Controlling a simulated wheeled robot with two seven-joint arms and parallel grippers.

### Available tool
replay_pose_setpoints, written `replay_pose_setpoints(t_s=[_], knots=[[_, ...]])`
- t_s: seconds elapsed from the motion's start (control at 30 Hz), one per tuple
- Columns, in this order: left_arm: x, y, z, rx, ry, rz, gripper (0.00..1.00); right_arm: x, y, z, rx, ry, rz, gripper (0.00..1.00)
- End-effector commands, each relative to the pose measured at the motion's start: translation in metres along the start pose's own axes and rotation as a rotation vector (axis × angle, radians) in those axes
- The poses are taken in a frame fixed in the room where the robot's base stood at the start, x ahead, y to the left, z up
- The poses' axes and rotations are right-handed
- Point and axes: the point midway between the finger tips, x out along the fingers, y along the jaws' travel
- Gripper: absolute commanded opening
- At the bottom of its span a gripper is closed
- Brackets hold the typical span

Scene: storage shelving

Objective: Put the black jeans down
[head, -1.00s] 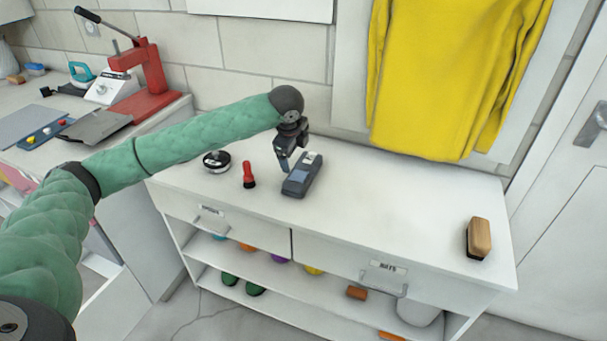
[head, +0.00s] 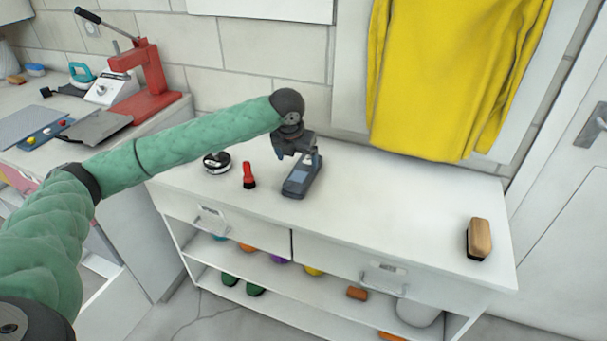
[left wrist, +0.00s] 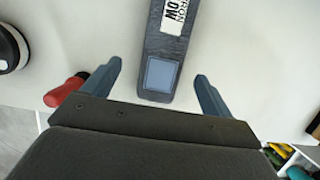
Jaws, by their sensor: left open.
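No black jeans show in any view. My left gripper (head: 294,155) is open above the white cabinet top, over a dark grey handheld device (head: 301,178) with a small screen. In the left wrist view the open fingers (left wrist: 158,85) are on either side of the device's screen end (left wrist: 160,72), apart from it, and nothing is between them in grip. A white label with black letters is on the device. My right gripper is not in view.
On the cabinet top (head: 390,210) stand a red-handled brush (head: 248,176), a round black-and-white tin (head: 216,162) and a wooden brush (head: 479,239). Yellow cloth (head: 450,80) hangs behind. A red press (head: 150,85) stands at left. The cabinet's middle right is clear.

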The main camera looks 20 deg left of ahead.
Motion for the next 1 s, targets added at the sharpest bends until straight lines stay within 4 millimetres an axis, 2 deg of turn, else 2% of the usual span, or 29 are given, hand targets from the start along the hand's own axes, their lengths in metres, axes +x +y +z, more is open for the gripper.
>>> replay_pose_setpoints(t_s=[0.47,0.73,1.0], knots=[[0.037,-0.003,0.003,0.002,0.002,0.001,0.85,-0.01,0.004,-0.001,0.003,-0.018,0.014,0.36],[0.072,-0.006,0.006,0.0,0.002,0.001,0.85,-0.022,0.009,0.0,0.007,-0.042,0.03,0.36],[0.076,-0.006,0.006,0.001,0.0,0.0,0.85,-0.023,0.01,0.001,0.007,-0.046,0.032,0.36]])
